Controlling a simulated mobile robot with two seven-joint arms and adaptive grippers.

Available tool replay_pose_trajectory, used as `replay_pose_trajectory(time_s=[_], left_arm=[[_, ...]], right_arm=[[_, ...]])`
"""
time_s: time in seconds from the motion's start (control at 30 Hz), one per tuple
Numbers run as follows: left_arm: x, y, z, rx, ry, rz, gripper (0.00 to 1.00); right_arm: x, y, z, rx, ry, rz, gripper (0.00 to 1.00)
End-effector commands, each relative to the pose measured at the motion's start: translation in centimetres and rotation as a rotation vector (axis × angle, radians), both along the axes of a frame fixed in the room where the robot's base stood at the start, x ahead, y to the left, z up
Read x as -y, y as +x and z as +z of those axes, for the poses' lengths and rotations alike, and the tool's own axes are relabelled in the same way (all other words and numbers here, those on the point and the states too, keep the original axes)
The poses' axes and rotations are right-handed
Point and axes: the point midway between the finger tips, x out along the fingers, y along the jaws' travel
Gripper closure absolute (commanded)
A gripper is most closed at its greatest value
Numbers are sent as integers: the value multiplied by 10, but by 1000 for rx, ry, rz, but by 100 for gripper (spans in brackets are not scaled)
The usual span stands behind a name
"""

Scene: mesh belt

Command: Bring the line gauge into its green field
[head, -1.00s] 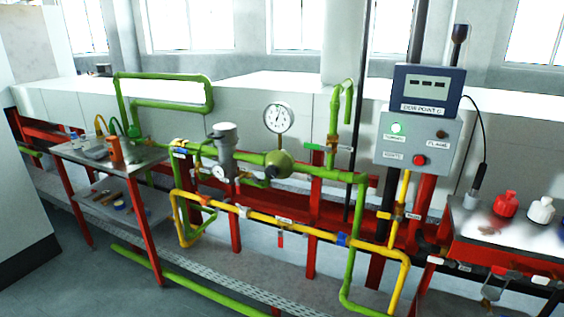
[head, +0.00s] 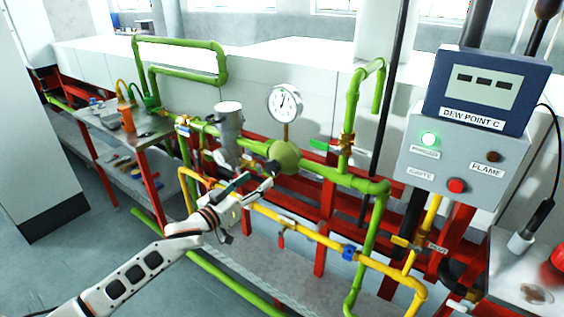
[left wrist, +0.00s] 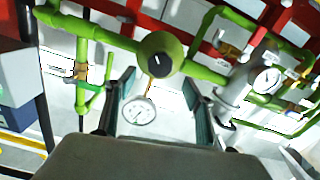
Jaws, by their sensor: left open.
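A large round white gauge (head: 284,102) stands on a short stem above the green rounded valve body (head: 284,156) in the green pipe line. In the left wrist view this gauge (left wrist: 139,111) and the green body with a black knob (left wrist: 158,62) lie between my fingers. My left gripper (head: 256,181) is open and empty, just in front of and below the green body, with no clear contact. A grey cylindrical unit (head: 229,130) stands left of it; its smaller gauge (left wrist: 267,80) shows in the left wrist view.
A yellow pipe (head: 300,234) runs below the green line. A grey box (head: 455,160) with a lit green lamp and a dew point display (head: 484,86) stands at right. A side table (head: 155,133) with small items stands at left.

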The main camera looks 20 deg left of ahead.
Motion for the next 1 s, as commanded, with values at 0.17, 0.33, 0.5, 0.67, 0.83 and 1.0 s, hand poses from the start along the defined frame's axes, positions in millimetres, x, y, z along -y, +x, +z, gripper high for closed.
replay_pose_trajectory(time_s=[0.17, 0.33, 0.5, 0.67, 0.83, 1.0], left_arm=[[3, 12, 4, 4, -4, 0, 47], [12, 36, 4, 4, -4, 1, 47], [20, 59, 3, 3, -4, 1, 47], [24, 71, 2, 2, -2, 0, 47], [26, 75, 2, 3, -2, -1, 47], [26, 74, 2, 3, -2, -1, 47]], right_arm=[[-1, -2, 0, -4, 3, -2, 100], [-2, -4, 0, -8, 5, -4, 100], [-2, -5, 0, -11, 5, -6, 100], [2, -5, 0, -13, 1, -10, 100], [4, -4, -1, -12, -2, -13, 100], [4, -3, 0, -10, -3, -13, 100]])
